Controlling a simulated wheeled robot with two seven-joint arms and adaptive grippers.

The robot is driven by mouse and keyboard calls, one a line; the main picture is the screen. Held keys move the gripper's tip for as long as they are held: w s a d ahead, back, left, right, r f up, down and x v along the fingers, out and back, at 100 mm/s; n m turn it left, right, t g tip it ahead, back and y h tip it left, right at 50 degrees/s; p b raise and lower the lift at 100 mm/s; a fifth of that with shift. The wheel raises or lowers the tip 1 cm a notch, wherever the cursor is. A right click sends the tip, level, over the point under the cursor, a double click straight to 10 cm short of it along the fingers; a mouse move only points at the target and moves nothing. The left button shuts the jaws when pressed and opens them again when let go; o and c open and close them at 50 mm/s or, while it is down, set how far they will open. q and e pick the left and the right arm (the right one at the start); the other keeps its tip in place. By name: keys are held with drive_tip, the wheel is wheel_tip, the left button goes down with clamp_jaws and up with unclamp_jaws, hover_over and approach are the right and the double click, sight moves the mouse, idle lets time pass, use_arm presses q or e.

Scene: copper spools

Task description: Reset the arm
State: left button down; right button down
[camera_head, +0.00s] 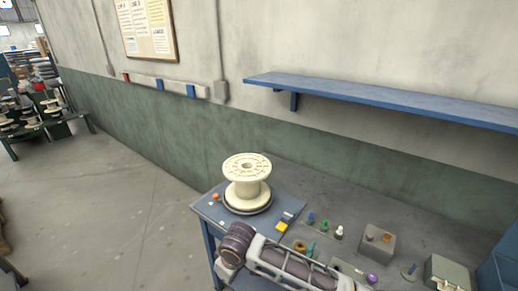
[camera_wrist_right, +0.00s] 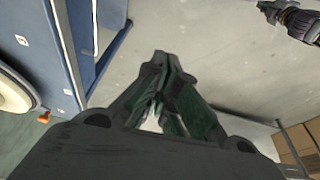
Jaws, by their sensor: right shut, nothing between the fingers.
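My right gripper (camera_wrist_right: 165,62) shows in the right wrist view, its two dark fingers shut tip to tip with nothing between them. It is over open grey floor, beside the blue bench (camera_wrist_right: 62,50). Its fingers do not show in the head view, where a pale arm link with a dark joint crosses the front of the bench. At the top right of the wrist view is a dark mechanical piece (camera_wrist_right: 296,20) that looks like my left gripper; it is too small and cut off to tell its jaws. No left gripper shows in the head view.
A cream spool (camera_head: 247,172) stands upright on a round base on the blue bench corner (camera_head: 208,207). Small coloured parts and a grey block (camera_head: 378,242) lie to its right. A blue shelf (camera_head: 385,96) hangs on the wall above. Open floor (camera_head: 120,205) lies left.

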drive_tip(key=s+d+f+m+t+h, duration=0.1)
drive_tip(key=s+d+m, duration=0.25)
drive_tip(key=d, duration=0.75)
drive_tip(key=s+d+f+m+h, duration=0.1)
drive_tip(key=s+d+m, duration=0.3)
drive_tip(key=d, duration=0.7)
drive_tip(key=s+d+m+t, duration=0.15)
drive_tip(key=s+d, duration=0.35)
drive_tip(key=d, duration=0.5)
wheel_tip(320, 180, down, 33)
drive_tip(key=s+g, duration=0.2)
drive_tip(key=s+d+f, duration=0.2)
drive_tip(key=s+f, duration=0.8)
drive_tip(key=s, duration=0.1)
drive_tip(key=s+d+f+g, duration=0.1)
drive_tip(key=s+d+f, duration=0.1)
drive_tip(key=s+f, duration=0.8)
drive_tip(key=shift+s+d+f+h, duration=0.15)
drive_tip(key=shift+s+f+h, duration=0.15)
drive_tip(key=shift+s, duration=0.65)
